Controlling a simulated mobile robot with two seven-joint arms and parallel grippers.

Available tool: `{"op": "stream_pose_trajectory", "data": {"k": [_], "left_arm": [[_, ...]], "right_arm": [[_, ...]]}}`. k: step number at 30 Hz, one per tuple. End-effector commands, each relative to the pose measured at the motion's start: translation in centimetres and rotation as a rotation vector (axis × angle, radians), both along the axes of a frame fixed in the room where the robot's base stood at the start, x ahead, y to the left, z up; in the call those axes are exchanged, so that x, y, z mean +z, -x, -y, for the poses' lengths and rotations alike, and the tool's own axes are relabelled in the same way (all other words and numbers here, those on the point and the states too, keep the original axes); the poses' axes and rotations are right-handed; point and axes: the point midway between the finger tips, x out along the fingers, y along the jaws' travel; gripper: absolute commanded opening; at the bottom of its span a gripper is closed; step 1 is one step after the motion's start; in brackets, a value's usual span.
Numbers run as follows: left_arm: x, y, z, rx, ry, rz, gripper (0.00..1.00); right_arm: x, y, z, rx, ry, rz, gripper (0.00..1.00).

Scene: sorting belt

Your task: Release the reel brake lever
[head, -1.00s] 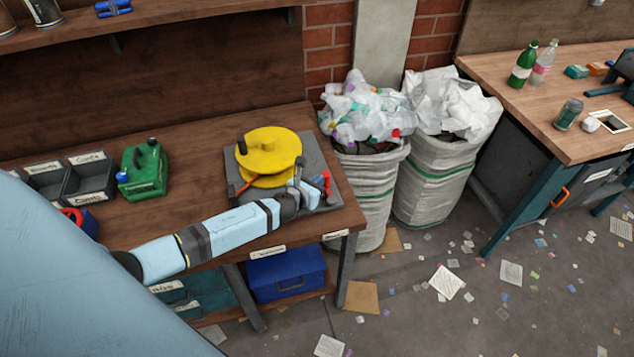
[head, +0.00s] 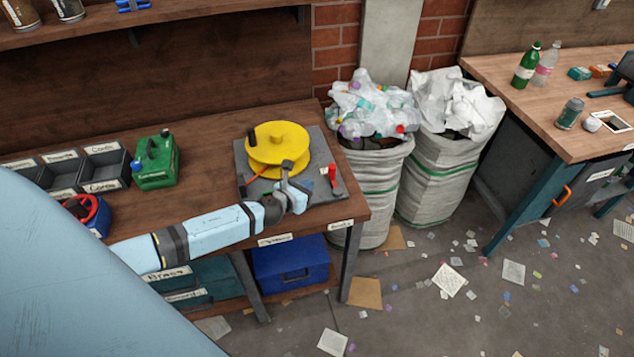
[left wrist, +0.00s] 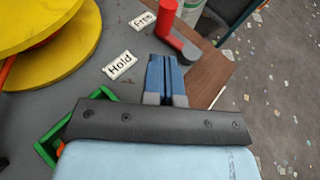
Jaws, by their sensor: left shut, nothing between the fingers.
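The brake lever (head: 333,174) has a red upright handle and stands on the right part of the grey reel plate (head: 325,152). The "Hold" label (left wrist: 120,65) lies nearer to my gripper. My left gripper (head: 298,189) is over the front of the plate, left of the lever and apart from it. In the wrist view its blue fingers (left wrist: 165,66) are shut together and empty. My right gripper is out of view.
A yellow reel (head: 277,147) stands on the plate behind my gripper. A green canister (head: 154,162) and dark labelled bins (head: 103,166) are to the left on the bench. White sacks of waste (head: 375,190) stand right of the bench.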

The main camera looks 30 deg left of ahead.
Motion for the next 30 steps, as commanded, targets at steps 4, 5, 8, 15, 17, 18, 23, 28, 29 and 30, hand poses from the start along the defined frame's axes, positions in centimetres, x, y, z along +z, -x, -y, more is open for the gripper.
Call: {"op": "stream_pose_trajectory", "data": {"k": [4,5,8,15,17,18,23,28,29,30], "left_arm": [[0.8,3.1,-0.4,-0.001,-0.002,-0.002,0.00],[1.0,3.5,-0.4,-0.002,-0.002,-0.001,0.00],[1.4,4.8,-0.6,-0.001,-0.001,0.000,0.00],[1.8,5.8,-0.7,0.001,0.000,0.001,0.00],[1.9,5.8,-0.7,0.001,0.000,0.001,0.00],[1.9,5.8,-0.7,0.001,0.001,0.001,0.00],[1.8,5.8,-0.7,0.001,0.000,0.001,0.00],[1.8,5.8,-0.7,0.000,0.001,0.001,0.00],[1.8,5.8,-0.7,0.000,0.000,0.001,0.00],[1.8,5.8,-0.7,0.001,0.002,0.001,0.00]], "right_arm": [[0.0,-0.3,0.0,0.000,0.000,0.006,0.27],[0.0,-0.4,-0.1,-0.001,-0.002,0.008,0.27],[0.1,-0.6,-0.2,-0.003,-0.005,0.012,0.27],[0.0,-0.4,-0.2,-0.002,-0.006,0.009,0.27],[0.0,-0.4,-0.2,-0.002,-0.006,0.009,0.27],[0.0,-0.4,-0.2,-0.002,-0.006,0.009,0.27],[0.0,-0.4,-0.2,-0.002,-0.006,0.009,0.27],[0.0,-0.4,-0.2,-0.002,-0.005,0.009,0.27],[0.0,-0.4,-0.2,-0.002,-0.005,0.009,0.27],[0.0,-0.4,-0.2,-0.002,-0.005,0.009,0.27]]}}
